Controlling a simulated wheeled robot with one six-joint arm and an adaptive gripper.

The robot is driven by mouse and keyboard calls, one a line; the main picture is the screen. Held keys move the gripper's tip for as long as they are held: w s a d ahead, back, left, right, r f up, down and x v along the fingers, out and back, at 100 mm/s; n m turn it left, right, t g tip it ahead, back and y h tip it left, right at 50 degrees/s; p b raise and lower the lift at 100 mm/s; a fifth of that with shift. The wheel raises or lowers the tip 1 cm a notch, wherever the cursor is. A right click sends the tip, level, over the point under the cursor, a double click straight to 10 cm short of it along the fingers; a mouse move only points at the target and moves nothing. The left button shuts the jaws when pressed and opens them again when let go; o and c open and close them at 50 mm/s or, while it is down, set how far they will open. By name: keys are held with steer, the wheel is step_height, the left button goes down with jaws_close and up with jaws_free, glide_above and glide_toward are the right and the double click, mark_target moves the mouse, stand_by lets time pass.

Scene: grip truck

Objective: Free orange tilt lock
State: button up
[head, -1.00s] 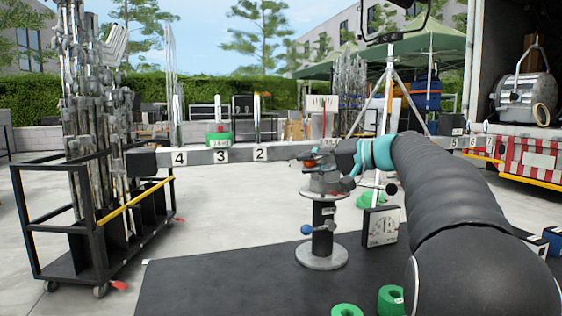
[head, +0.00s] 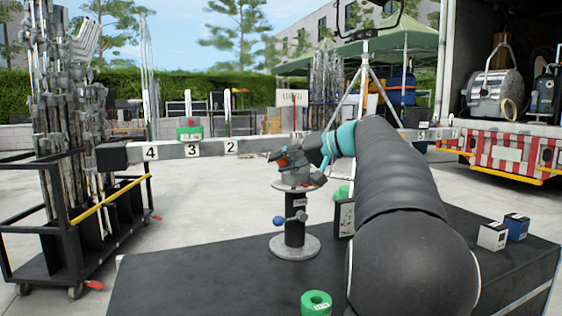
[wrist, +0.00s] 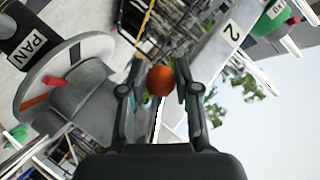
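The orange tilt lock is a round orange knob (wrist: 160,81) in the wrist view. It shows between the two fingertips of my gripper (wrist: 160,76), with a thin gap on each side. My gripper is open around or just behind the knob; the depth is hard to judge. In the head view the knob (head: 282,161) is small, on the head of a short stand (head: 294,220), with my gripper (head: 290,157) beside it, partly hiding the head. A label reading PAN (wrist: 27,53) shows on the stand in the wrist view.
A long numbered beam (head: 208,147) runs across the stand's head, carrying a green weight (head: 189,133) near mark 3. A blue knob (head: 279,221) sticks out from the column. A green ring (head: 316,303) and small boxes (head: 493,236) lie on the black tabletop (head: 200,280).

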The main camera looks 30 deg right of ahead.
steer(key=shift+o, duration=1.1)
steer(key=v, duration=1.2)
steer(key=shift+w, duration=0.1)
